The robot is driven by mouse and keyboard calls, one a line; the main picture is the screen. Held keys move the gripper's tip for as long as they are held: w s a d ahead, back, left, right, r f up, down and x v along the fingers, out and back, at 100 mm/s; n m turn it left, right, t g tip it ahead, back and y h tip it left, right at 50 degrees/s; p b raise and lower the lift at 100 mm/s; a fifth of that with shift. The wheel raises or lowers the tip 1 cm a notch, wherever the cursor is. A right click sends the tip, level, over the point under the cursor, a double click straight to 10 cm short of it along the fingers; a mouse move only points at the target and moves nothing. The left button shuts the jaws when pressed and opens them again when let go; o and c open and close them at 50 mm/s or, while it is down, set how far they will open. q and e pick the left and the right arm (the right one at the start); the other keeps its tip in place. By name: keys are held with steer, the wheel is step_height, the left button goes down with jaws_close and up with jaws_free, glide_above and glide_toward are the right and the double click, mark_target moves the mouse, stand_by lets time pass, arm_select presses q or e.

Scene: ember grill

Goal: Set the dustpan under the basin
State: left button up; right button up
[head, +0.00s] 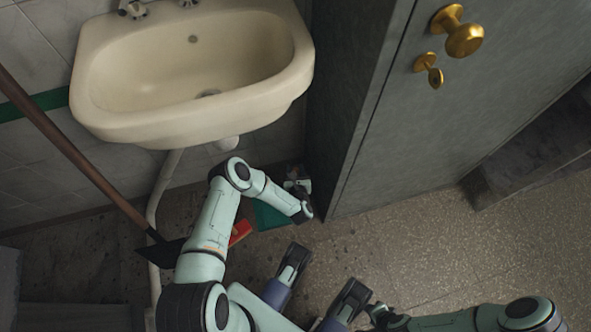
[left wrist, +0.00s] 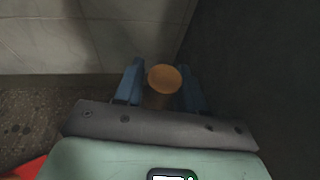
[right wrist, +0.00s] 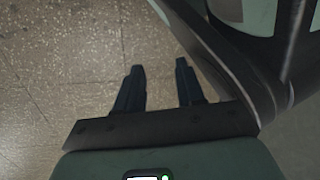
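The cream basin (head: 200,85) is on the wall at the upper left. A green piece that appears to be the dustpan (head: 271,215) lies on the floor below and right of it, partly covered by my left arm. My left gripper (head: 298,186) is low by the corner beside the door. In the left wrist view a round brown handle end (left wrist: 164,79) stands between its fingers, very near both. Whether they press on it I cannot tell. My right gripper (head: 320,283) is over the floor at bottom centre. In the right wrist view its fingers (right wrist: 160,88) are apart and empty.
A brown broom stick (head: 75,150) leans at the left, its dark head (head: 163,250) by the drain pipe (head: 160,190). A red object (head: 240,232) lies beside my left arm. The grey door (head: 450,120) bounds the right. Floor before it is clear.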

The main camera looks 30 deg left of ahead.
arm_select(q)
steer(key=shift+o, duration=0.9)
steer(key=p+v, duration=0.4)
steer(key=v, duration=0.8)
steer(key=shift+r, duration=0.2)
arm_select(e)
steer(key=w+a+r+t, duration=0.1)
steer(key=w+r+t, duration=0.1)
steer(key=w+r, duration=0.3)
steer(key=shift+a+r+n, duration=0.3)
steer(key=shift+a+r, duration=0.1)
steer(key=shift+r, duration=0.45)
